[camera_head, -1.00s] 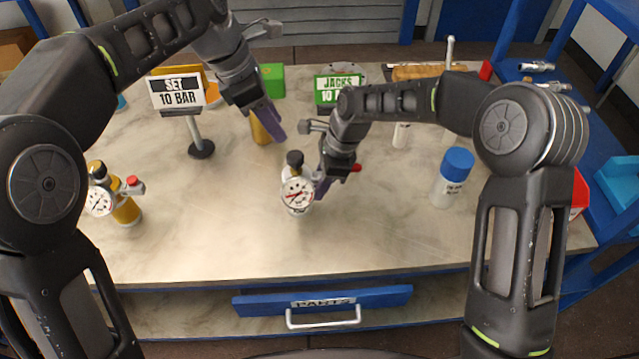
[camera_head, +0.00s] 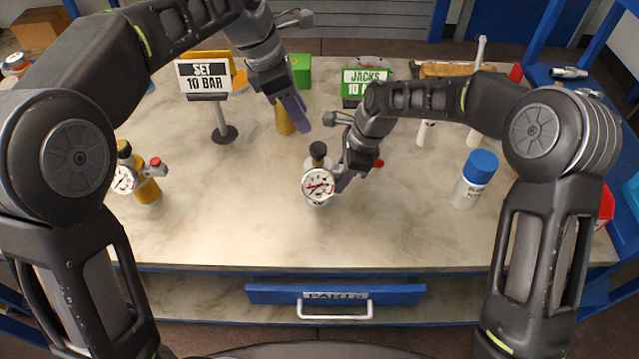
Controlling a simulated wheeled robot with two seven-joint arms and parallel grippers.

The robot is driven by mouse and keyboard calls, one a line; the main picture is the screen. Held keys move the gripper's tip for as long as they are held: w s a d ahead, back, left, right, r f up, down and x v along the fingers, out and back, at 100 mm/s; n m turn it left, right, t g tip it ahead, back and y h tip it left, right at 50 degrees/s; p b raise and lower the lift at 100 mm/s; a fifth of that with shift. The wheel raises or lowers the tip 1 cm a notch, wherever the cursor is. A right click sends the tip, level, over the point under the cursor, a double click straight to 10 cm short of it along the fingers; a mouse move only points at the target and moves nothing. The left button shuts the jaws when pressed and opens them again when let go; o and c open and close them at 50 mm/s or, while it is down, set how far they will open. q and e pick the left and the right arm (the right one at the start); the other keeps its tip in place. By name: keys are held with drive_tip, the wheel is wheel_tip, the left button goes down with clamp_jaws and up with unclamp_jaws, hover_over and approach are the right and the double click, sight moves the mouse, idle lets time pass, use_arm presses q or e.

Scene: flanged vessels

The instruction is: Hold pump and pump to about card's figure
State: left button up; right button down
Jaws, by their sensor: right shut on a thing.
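A card reading "SET 10 BAR" (camera_head: 204,76) stands on a post at the back left. A small pale hand pump (camera_head: 318,186) with a white dial gauge and a black top stands upright at the table's middle; its needle reading is too small to tell. My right gripper (camera_head: 344,178) is shut on this pump from its right side, hiding part of it. A red-ended part shows behind that gripper. My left gripper (camera_head: 294,112) hangs above the table behind the pump, apart from it, beside a yellow cylinder (camera_head: 283,122); its jaw opening is unclear.
A yellow vessel (camera_head: 147,190) with a gauge and red cap stands at left. A green "JACKS" sign (camera_head: 365,83) is at the back. A blue-capped bottle (camera_head: 474,180) stands at right. The blue drawer (camera_head: 400,293) is at the front. The front middle tabletop is clear.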

sight(318, 146)
use_arm(q)
drive_tip(key=shift+o, duration=0.2)
drive_tip(key=shift+o, duration=1.4)
drive_tip(key=shift+a+r, duration=0.2)
drive_tip(key=shift+r, duration=0.05)
drive_tip(key=shift+o, duration=0.4)
drive_tip(key=shift+w+a+r+m+g+h, duration=0.2)
drive_tip(key=shift+a+r+m+g+h, duration=0.1)
drive_tip(key=shift+a+r+m, duration=0.55)
drive_tip(key=shift+d, duration=0.2)
drive_tip(key=shift+f, duration=0.15)
drive_tip(key=x, duration=1.1)
drive_tip(key=shift+d+f, duration=0.15)
drive_tip(key=shift+f, duration=0.2)
drive_tip(key=shift+w, duration=0.1)
clamp_jaws()
